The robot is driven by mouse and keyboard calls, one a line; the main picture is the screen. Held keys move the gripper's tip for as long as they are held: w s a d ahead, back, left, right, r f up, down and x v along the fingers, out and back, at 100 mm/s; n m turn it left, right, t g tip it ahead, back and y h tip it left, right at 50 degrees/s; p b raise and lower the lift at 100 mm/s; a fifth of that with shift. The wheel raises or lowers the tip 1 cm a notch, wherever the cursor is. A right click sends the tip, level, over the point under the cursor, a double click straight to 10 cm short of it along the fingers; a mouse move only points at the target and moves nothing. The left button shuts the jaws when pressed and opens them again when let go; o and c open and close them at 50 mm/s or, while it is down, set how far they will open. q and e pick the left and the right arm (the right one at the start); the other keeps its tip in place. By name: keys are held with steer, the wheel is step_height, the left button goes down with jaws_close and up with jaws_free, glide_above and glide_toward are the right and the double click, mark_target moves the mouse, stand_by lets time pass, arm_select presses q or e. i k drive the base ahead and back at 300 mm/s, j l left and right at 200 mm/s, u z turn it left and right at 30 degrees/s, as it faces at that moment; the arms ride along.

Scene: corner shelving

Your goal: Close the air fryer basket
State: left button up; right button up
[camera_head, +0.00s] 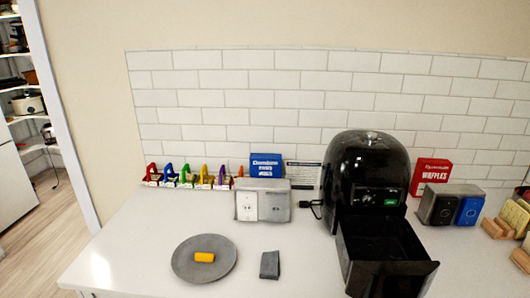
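The black air fryer (363,160) stands on the white counter, right of the middle in the head view. Its basket (385,245) is pulled out toward the front, and the open top shows a dark interior that looks empty. The basket's front face is at the lower right, near the bottom edge of the picture, with its lower end close to that edge. Neither my left nor my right gripper is in view, so nothing is seen touching the fryer or the basket.
A grey round plate (188,268) with a yellow item (204,257) and a small grey block (270,265) lie left of the basket. Grey boxes (277,205), a red box (430,172) and wooden pieces (513,217) flank the fryer. The counter's front left is clear.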

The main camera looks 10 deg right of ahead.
mark_target(380, 256)
steer(key=k+l+z, duration=0.1)
steer(key=z, duration=0.25)
steer(key=l+z, duration=0.2)
steer(key=z, duration=0.15)
steer(key=l+z, duration=0.2)
steer(key=z, duration=0.15)
steer(key=k, duration=0.05)
